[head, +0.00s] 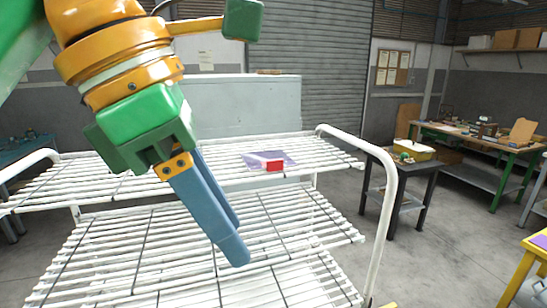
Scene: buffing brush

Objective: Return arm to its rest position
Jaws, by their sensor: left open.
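My left gripper (235,243) hangs in front of the white slatted rack, at the left of centre in the head view. Its green body sits below an orange wrist, and its long blue-grey fingers point down and to the right. It is open and I see nothing between the fingers. Part of my left arm cuts across the upper left. My right gripper is not in view.
The white rack (310,230) has slatted shelves and curved side rails. A dark side table (430,168) holds a yellow box. Open floor lies to the right.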

